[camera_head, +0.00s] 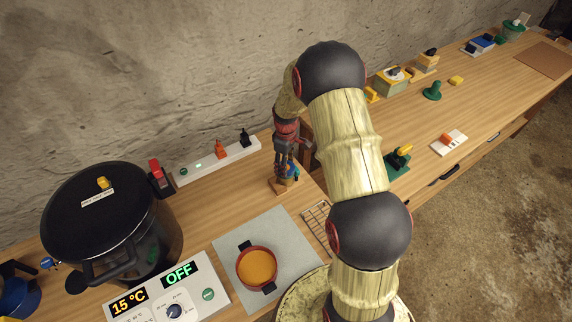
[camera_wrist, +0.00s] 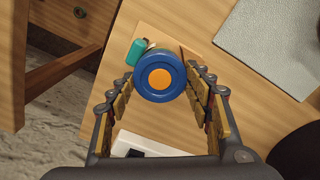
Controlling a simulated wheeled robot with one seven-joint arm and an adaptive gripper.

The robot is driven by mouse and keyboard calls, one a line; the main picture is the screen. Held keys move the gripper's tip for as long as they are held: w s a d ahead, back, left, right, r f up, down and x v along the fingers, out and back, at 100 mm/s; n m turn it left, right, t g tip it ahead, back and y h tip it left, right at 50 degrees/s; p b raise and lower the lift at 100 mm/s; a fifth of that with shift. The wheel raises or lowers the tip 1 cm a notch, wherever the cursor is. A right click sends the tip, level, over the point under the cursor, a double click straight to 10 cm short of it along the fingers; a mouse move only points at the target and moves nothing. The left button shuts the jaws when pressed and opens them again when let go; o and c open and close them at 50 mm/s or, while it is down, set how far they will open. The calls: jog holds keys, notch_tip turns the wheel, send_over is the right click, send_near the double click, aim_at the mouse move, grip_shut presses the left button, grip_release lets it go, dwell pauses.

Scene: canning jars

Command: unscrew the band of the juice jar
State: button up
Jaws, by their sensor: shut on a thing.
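The juice jar shows end-on in the wrist view, with a blue band (camera_wrist: 160,95) around an orange lid centre (camera_wrist: 160,78). My gripper (camera_wrist: 160,76) has one finger on each side of the band, closed on it from above. The jar stands on a small wooden base (camera_head: 284,187). The jar's body is mostly hidden under the band and behind the fingers.
A teal piece (camera_wrist: 136,51) is close beside the jar. A black canner (camera_head: 105,220), a red pot (camera_head: 257,268) on a grey mat (camera_head: 222,238), and a wire rack (camera_head: 318,222) stand nearby. A stool-like wooden frame (camera_wrist: 60,70) is below the counter edge.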

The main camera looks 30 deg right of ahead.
jog(key=shift+n, duration=0.4)
jog(key=n, duration=0.4)
jog(key=shift+n, duration=0.3)
jog(key=shift+n, duration=0.9)
jog(key=shift+r, duration=0.15)
jog(key=shift+r+p, duration=0.85)
jog(key=shift+r, duration=0.25)
